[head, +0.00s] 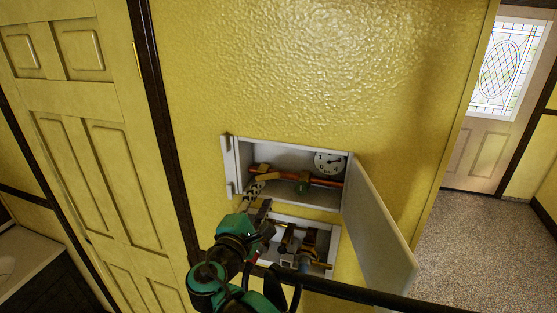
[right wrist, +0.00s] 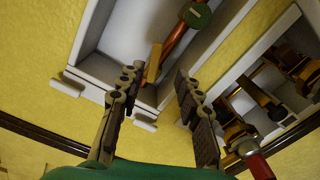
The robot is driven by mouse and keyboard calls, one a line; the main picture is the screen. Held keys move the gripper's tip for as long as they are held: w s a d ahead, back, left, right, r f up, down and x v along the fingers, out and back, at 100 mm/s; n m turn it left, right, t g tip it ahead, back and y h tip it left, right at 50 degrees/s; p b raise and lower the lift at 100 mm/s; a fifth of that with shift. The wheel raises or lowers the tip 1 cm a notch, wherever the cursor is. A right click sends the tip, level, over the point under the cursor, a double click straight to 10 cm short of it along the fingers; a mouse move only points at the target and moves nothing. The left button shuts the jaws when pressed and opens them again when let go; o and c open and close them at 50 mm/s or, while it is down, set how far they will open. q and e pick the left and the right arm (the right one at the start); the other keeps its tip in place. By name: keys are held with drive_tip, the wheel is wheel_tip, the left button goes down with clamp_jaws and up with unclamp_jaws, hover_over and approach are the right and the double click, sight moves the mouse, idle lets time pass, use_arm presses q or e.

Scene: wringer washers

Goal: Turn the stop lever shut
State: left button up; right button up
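A flat yellow lever (head: 266,177), which looks like the stop lever, sits on a copper pipe (head: 285,175) inside the upper white wall box. In the right wrist view the lever (right wrist: 154,62) appears just beyond and between the fingertips, slanting along the pipe's end. My right gripper (head: 257,188) is at the lower left of the upper box's opening. Its two fingers (right wrist: 156,80) are spread wide and hold nothing. Whether a finger touches the lever cannot be told. My left gripper is not in view.
A round green part (head: 302,185) is on the pipe, with a white dial (head: 328,163) behind it. The box's door (head: 378,220) hangs open to the right. A lower white box (head: 333,238) holds brass fittings. A panelled door (head: 90,130) is at left.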

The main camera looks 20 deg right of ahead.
sight(272, 178)
drive_tip(key=x, duration=0.7)
drive_tip(key=shift+w+r+p, duration=0.1)
drive_tip(key=shift+r+p, duration=0.2)
clamp_jaws()
